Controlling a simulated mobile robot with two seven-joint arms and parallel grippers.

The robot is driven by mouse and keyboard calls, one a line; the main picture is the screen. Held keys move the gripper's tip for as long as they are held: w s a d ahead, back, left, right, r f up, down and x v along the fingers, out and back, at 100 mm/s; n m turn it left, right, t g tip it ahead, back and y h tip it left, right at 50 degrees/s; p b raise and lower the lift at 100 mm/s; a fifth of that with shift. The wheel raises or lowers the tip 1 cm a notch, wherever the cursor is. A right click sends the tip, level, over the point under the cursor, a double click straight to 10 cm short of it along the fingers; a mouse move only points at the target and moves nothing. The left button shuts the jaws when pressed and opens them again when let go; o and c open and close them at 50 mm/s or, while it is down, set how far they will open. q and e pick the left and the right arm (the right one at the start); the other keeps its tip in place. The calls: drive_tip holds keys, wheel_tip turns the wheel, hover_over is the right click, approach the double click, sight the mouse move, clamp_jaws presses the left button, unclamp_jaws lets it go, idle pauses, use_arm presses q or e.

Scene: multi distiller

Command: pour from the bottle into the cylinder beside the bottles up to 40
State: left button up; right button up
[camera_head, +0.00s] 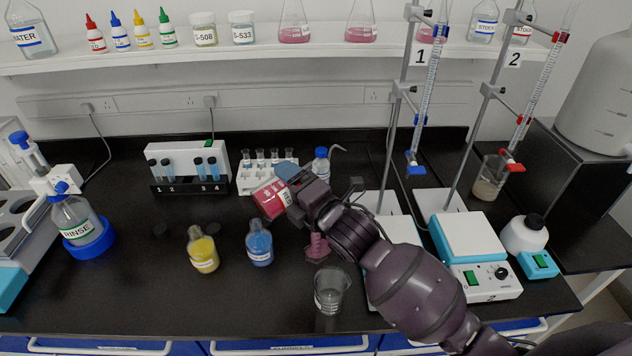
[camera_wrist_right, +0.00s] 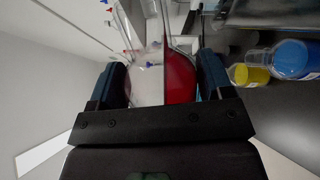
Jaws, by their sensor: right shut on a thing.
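My right gripper (camera_head: 290,182) is shut on a bottle of red liquid (camera_head: 270,200) with a white label. The bottle is tilted, above the bench and behind the blue bottle. In the right wrist view the red bottle (camera_wrist_right: 180,78) sits between the two fingers of the gripper (camera_wrist_right: 162,85). A clear glass vessel with a pale label or scale (camera_head: 331,292) stands at the bench front, right of the bottles; I see no red liquid in it. A yellow bottle (camera_head: 202,252) and a blue bottle (camera_head: 259,246) stand left of it. My left gripper is not in view.
A pinkish ribbed object (camera_head: 318,247), unclear, shows behind the glass vessel. A tube rack (camera_head: 188,168) and a wash bottle (camera_head: 320,163) stand at the back. The RINSE bottle (camera_head: 78,222) is at left; stirrer plates with burettes (camera_head: 468,240) are at right. The front left bench is clear.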

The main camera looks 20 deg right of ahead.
drive_tip(key=shift+a+r, duration=0.1)
drive_tip(key=shift+r, duration=0.05)
idle(0.3)
drive_tip(key=shift+r+m, duration=0.1)
drive_tip(key=shift+m, duration=0.2)
drive_tip(key=shift+r, duration=0.1)
drive_tip(key=shift+d, duration=0.2)
drive_tip(key=shift+a+m, duration=0.15)
drive_tip(key=shift+m, duration=0.15)
